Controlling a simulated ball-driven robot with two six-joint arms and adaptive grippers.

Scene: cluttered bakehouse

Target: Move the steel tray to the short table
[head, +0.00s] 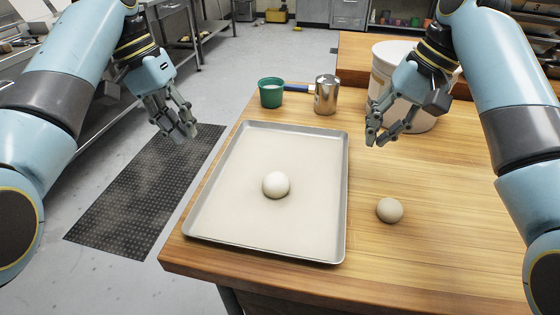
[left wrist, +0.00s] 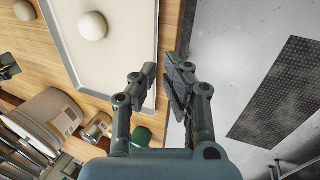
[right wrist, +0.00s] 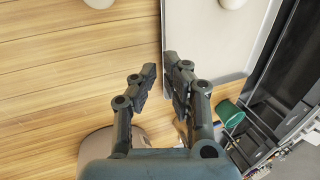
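The steel tray (head: 232,160) lies flat on a wooden table, lined with a pale sheet, with a white dough ball (head: 276,185) near its middle. The tray also shows in the left wrist view (left wrist: 110,60) and the right wrist view (right wrist: 205,45). My left gripper (head: 186,135) is open and empty, off the table edge to the left of the tray. My right gripper (head: 376,140) is open and empty, to the right of the tray. Neither visibly touches it. A second wooden top (head: 352,54) stands behind; I cannot tell whether it is the short table.
A green cup (head: 270,92) and a steel pot (head: 326,97) with a blue handle stand beyond the tray's far edge. A white bucket (head: 378,85) stands behind my right gripper. Another dough ball (head: 389,210) sits right of the tray. A dark floor mat (head: 150,190) lies left.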

